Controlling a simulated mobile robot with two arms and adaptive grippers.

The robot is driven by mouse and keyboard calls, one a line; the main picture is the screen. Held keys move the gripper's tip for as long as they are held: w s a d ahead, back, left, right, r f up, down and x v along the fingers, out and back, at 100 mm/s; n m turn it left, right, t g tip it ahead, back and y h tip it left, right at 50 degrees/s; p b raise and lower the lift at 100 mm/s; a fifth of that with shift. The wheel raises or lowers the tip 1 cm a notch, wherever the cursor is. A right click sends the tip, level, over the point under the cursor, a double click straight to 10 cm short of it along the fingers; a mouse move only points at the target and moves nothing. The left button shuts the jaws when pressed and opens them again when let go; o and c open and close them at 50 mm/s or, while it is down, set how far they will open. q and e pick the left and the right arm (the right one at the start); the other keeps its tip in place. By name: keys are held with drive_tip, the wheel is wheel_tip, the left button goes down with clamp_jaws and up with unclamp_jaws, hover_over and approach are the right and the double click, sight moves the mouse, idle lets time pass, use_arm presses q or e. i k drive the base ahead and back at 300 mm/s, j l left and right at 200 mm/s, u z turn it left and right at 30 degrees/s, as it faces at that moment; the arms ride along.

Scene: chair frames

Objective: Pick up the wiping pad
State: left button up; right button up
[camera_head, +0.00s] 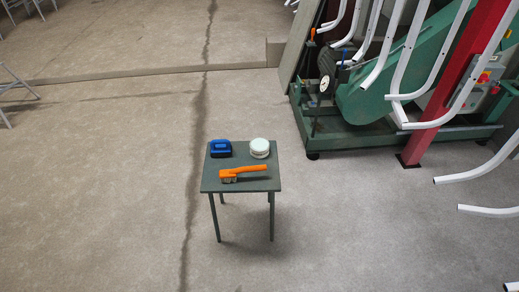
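A small dark green-grey table (212,183) stands on the concrete floor in the middle of the head view. On its top, at the back right, sits a white round pad-like thing (260,147), thick and layered at its side. At the back left is a blue block-shaped thing (220,149). In front of both lies an orange-handled tool (250,171), its metal head to the left. The three things stand apart. I cannot tell for sure which one is the wiping pad; the white round one looks most like it. Neither of my grippers shows.
White bent chair tubes (400,75) hang at the upper right. A low ledge (130,74) crosses the back. The floor around the table is clear.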

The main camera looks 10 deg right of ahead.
sight(219, 148)
drive_tip(key=i+j, duration=0.95)
drive_tip(key=l+z, duration=0.05)
